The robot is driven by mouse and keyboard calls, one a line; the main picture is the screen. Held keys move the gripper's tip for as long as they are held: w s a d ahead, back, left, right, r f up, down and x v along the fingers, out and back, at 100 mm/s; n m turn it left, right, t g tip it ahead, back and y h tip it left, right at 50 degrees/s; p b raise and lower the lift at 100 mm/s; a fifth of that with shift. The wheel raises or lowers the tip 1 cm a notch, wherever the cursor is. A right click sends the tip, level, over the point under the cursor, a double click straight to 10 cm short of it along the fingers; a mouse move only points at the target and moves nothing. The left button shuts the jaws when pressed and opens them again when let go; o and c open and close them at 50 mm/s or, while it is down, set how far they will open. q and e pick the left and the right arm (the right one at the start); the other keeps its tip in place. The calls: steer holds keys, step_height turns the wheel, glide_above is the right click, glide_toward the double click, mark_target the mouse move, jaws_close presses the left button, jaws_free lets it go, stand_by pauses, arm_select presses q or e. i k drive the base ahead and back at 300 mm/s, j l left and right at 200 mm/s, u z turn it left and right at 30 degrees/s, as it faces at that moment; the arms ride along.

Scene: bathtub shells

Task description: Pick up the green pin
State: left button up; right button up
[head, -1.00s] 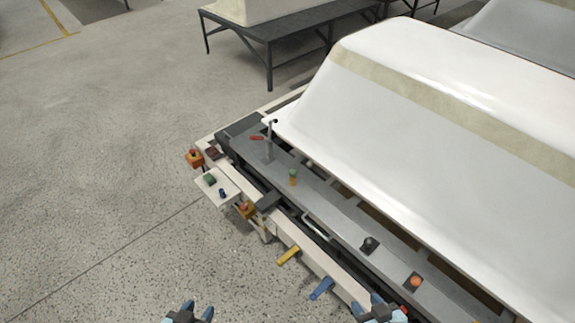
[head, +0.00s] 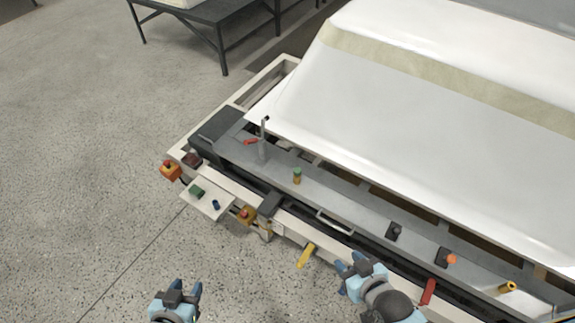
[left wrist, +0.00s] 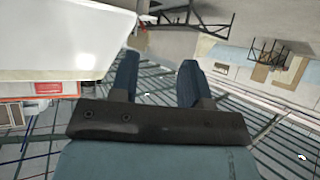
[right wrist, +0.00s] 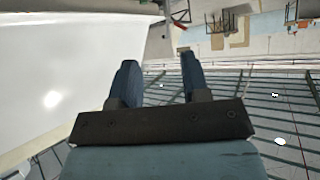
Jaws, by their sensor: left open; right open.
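Two small green things show in the head view, and I cannot tell for sure which is the green pin. One is a short green piece (head: 197,191) lying on a small pale tray (head: 213,208) beside a blue piece (head: 215,204). The other is an upright green-topped piece (head: 297,174) with a yellowish lower part, on the grey rail. My left gripper (head: 187,290) is open and empty over the floor, below the tray in the picture. My right gripper (head: 350,264) is open and empty by the bench's front edge. Neither wrist view shows a green piece.
A large white tub shell (head: 430,120) covers the bench's far side. The floor on the left is clear.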

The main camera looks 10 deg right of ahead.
mark_target(297, 171)
steer(key=i+j, duration=0.15)
steer(key=j, duration=0.2)
steer(key=i+j+z, duration=0.15)
steer(key=j, duration=0.15)
steer(key=i+j, duration=0.15)
steer(key=j, duration=0.2)
steer(key=i+j+z, duration=0.15)
steer(key=j, duration=0.2)
steer(key=i+j, duration=0.1)
steer(key=j, duration=0.25)
steer(key=z, duration=0.05)
